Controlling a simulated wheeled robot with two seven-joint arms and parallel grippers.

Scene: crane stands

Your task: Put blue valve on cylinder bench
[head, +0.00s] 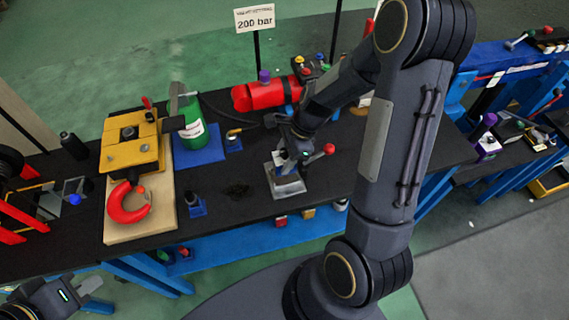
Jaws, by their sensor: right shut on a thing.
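I cannot pick out the blue valve for certain. A small blue piece with a dark top (197,207) stands at the front of the black bench (240,215). My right gripper (288,176) points down over the bench middle, shut on a grey part that its own body largely hides. A red ball on a short lever (329,149) shows right beside it. A green cylinder (187,122) stands on a blue base, and a red cylinder (262,95) lies at the back. My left gripper (88,286) is at the lower left corner, apart from the bench; its fingers are unclear.
A yellow crane block with a red hook (128,203) lies on a wooden board at the left. A "200 bar" sign (255,19) rises behind. My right arm hides part of the bench's right side. Another bench (505,150) stands at the right.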

